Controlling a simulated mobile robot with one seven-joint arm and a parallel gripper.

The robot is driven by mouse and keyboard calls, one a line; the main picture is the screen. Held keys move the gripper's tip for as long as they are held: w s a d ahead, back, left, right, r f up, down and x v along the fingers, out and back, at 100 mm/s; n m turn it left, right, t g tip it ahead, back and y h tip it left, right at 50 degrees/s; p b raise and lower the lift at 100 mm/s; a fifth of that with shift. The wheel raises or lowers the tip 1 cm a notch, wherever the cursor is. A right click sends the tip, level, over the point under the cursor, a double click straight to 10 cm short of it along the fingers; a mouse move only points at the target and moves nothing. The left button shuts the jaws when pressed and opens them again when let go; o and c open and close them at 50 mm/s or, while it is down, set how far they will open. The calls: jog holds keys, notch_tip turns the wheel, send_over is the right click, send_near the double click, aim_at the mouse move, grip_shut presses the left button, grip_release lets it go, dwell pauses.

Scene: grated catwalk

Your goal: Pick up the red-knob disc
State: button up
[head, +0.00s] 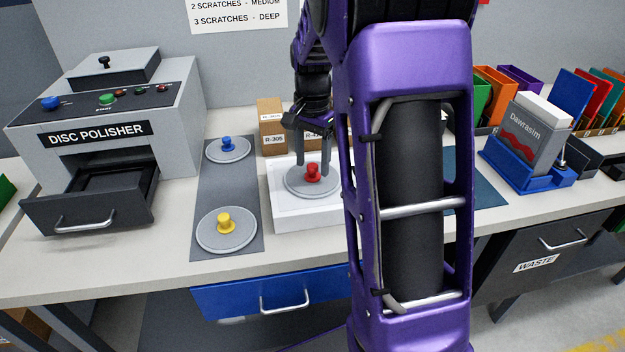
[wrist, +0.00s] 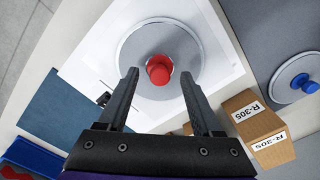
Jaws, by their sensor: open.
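The red-knob disc (head: 299,185) is a round grey disc with a red knob (head: 312,172) at its centre. It lies on a white block or tray (head: 290,219) on the bench. My gripper (head: 313,166) points down over the disc, with its fingers open on either side of the red knob in the head view. In the wrist view, the red knob (wrist: 159,70) shows just beyond and between the open fingertips (wrist: 158,78). The fingers do not visibly touch the knob. My arm hides the right part of the white block in the head view.
A blue-knob disc (head: 228,150) and a yellow-knob disc (head: 226,231) lie on a grey mat (head: 210,188) to the left. The disc polisher (head: 150,105) has its drawer (head: 88,206) open. Cardboard boxes (head: 271,127) stand close behind the white block. A blue holder (head: 528,168) stands right.

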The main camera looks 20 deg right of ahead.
jog(key=shift+f, duration=0.1)
jog(key=shift+c, duration=0.2)
grip_shut()
dwell(1.2)
